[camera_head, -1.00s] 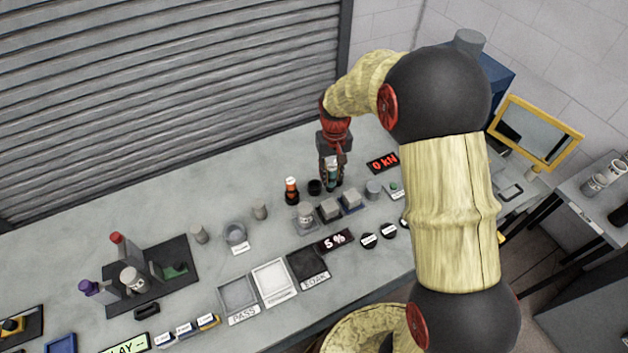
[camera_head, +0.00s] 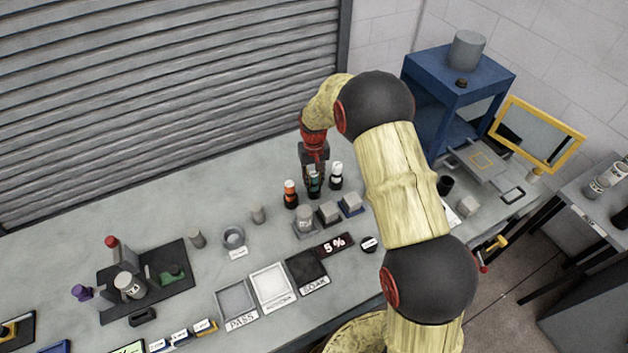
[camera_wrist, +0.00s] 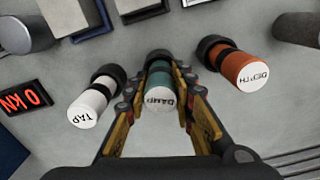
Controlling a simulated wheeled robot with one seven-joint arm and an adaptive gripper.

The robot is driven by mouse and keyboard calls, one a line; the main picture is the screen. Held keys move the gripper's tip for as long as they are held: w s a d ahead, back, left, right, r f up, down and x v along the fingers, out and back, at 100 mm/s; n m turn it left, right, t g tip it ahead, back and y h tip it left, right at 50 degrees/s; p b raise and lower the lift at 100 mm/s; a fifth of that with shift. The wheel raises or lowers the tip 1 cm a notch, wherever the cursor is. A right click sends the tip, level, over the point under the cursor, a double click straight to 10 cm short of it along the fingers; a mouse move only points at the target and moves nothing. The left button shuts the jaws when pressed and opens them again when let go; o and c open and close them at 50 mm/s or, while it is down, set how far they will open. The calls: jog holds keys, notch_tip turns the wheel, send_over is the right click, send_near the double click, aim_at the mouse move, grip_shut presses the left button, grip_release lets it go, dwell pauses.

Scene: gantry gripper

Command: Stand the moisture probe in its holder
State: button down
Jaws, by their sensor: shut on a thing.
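The moisture probe, teal with a white cap reading DAMP (camera_wrist: 159,97), stands between my fingers; its teal body shows in the head view (camera_head: 315,183). My gripper (camera_wrist: 160,110) is shut on it and points down at the bench (camera_head: 314,184). Its black round holder (camera_wrist: 158,56) shows at the probe's lower end in the wrist view. The probe looks in line with the holder, but whether it is fully seated I cannot tell. The holder is largely hidden in the head view.
The orange DEPTH probe (camera_wrist: 245,72) stands close on one side and the white TAP probe (camera_wrist: 88,105) on the other, both in black holders. Grey blocks (camera_head: 329,213) stand just in front. A red 0 KN display (camera_wrist: 23,97) lies beyond TAP.

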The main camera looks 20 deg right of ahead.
jog(key=c, duration=1.5)
grip_release()
